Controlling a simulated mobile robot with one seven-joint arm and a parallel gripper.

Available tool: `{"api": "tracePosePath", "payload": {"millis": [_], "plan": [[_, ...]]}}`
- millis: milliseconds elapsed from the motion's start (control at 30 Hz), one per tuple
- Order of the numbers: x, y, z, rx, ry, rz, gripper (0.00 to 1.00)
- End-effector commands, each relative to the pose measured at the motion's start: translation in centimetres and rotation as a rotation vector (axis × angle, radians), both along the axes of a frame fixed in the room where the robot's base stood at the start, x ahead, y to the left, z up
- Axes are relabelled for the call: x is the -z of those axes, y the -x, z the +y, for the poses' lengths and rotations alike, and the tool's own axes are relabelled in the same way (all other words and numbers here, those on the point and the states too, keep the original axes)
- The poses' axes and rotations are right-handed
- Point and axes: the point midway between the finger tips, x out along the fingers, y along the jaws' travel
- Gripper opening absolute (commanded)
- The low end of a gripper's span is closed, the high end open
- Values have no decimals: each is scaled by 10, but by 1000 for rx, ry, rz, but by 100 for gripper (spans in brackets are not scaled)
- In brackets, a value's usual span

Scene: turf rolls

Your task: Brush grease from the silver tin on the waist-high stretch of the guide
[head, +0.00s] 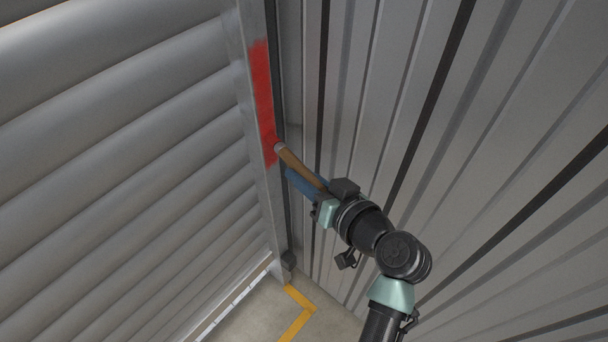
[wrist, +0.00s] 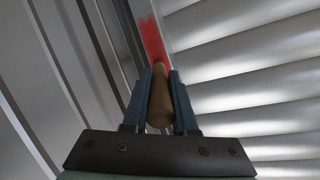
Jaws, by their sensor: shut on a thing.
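The guide (head: 248,120) is a grey metal upright in the corner between the slatted shutter and the ribbed wall. A red patch (head: 264,100) covers a stretch of its face. The red patch also shows in the wrist view (wrist: 153,38). My gripper (head: 300,172) is shut on the brush (head: 298,166), by its brown wooden handle (wrist: 159,105). The brush's far end is at the lower part of the red patch; its bristles are too small to make out, and I cannot tell whether they touch. The silver tin is not in view.
A slatted grey shutter (head: 120,110) fills the left. A ribbed metal wall (head: 490,150) stands close on the right, beside my arm.

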Motion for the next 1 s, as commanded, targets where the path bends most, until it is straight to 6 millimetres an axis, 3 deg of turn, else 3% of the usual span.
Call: {"api": "tracePosePath", "payload": {"millis": [100,367,667,1000], "plan": [[17,0,1,-1,0,1,0],[24,0,1,-1,0,1,0],[50,0,1,-2,0,1,0],[50,0,0,-1,0,1,0]]}}
